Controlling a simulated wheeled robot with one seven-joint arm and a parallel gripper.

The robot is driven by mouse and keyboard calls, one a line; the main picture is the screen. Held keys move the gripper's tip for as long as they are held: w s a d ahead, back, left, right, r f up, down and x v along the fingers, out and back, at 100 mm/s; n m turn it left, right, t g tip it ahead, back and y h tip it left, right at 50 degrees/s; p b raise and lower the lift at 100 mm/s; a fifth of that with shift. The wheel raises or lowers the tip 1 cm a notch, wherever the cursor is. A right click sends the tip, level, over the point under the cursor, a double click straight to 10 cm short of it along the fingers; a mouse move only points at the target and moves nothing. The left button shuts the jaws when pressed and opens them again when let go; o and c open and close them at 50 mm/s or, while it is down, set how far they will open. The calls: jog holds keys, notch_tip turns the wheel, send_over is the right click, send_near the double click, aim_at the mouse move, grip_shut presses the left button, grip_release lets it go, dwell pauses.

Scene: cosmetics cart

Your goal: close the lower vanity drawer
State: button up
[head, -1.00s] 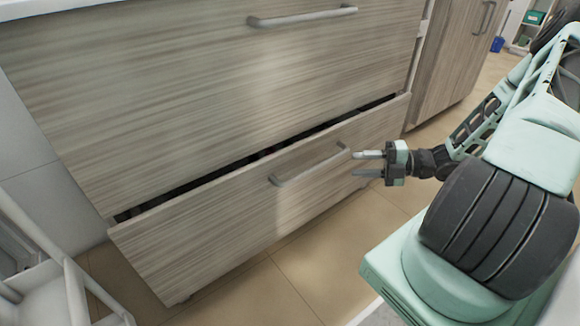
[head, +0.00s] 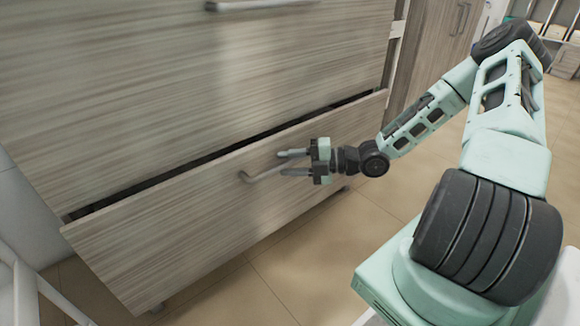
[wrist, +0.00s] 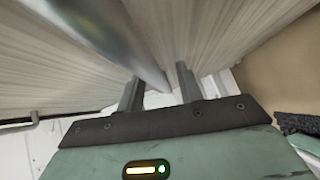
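The lower vanity drawer (head: 170,235) has a wood-grain front that stands out a little, with a dark gap along its top edge. Its bar handle (head: 252,176) is partly hidden behind my gripper. My gripper (head: 282,163) is open at the right part of the handle, its fingers apart and pointing left along the drawer front. In the wrist view the grey handle bar (wrist: 130,50) runs down toward the space between the two fingers (wrist: 159,90). I cannot tell whether the fingers touch it.
The upper drawer (head: 200,80) is flush above, with its own handle (head: 260,5). A white frame (head: 25,290) stands at the lower left. Another cabinet (head: 435,40) is behind at the right. Tiled floor (head: 300,265) is clear in front of the drawer.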

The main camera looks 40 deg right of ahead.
jog(key=shift+w+a, duration=0.25)
jog(key=shift+w, duration=0.05)
grip_shut()
jog(key=shift+w+r, duration=0.1)
jog(key=shift+w, duration=2)
grip_release()
jog(key=p+v, duration=0.6)
jog(key=v, duration=1.1)
jog(key=shift+d, duration=0.25)
